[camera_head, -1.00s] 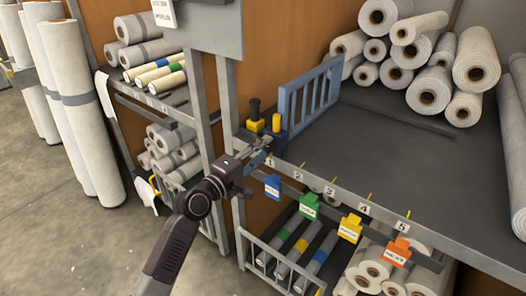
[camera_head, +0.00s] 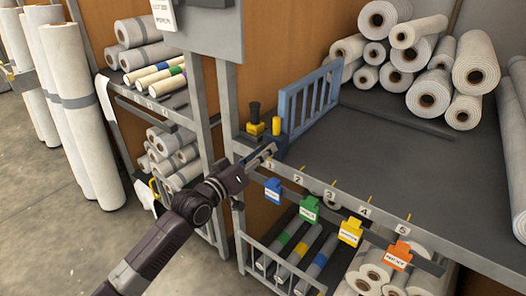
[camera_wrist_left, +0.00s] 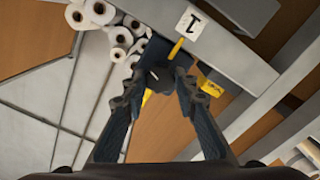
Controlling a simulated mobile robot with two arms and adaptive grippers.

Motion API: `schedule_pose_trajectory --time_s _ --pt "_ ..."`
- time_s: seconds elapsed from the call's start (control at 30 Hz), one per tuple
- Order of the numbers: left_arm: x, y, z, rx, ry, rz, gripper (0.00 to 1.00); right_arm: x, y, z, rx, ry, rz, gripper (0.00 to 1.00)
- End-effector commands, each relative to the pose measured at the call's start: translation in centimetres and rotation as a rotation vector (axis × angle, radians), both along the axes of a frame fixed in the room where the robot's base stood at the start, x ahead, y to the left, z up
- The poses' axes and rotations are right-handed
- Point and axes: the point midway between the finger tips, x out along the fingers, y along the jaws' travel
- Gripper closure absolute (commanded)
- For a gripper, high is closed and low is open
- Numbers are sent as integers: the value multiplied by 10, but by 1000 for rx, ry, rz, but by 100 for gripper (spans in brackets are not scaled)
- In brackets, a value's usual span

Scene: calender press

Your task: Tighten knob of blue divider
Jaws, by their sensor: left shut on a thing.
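The blue divider (camera_head: 308,102), a slatted frame, stands upright at the left end of the dark table. At the foot of its near end, by the table's front corner, is a blue bracket (camera_head: 279,146). My left gripper (camera_head: 270,150) reaches this bracket from the front left. In the left wrist view my left gripper (camera_wrist_left: 160,78) is shut on a dark knob (camera_wrist_left: 158,82), which sits between the fingertips. The fingers hide the knob in the head view. My right gripper is not in view.
A black knob on a yellow block (camera_head: 255,122) and a yellow post (camera_head: 276,125) stand close behind the gripper. White rolls (camera_head: 430,85) are stacked at the back right.

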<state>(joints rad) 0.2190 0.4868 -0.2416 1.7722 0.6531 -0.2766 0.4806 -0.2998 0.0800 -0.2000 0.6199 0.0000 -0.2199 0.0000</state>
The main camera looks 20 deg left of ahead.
Motion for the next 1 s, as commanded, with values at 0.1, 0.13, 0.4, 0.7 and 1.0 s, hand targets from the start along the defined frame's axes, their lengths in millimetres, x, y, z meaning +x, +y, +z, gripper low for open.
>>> schedule_pose_trajectory --time_s 0.1,0.13,0.4,0.7,1.0 --pt "0 1 -1 109 -33 0 98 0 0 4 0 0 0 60" --pt "0 0 -1 136 -43 0 98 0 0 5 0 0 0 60" --pt "0 0 0 369 -129 0 98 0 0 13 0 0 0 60" --pt "0 0 -1 576 -204 -1 98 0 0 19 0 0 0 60" --pt "0 0 -2 686 -244 -1 98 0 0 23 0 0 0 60"
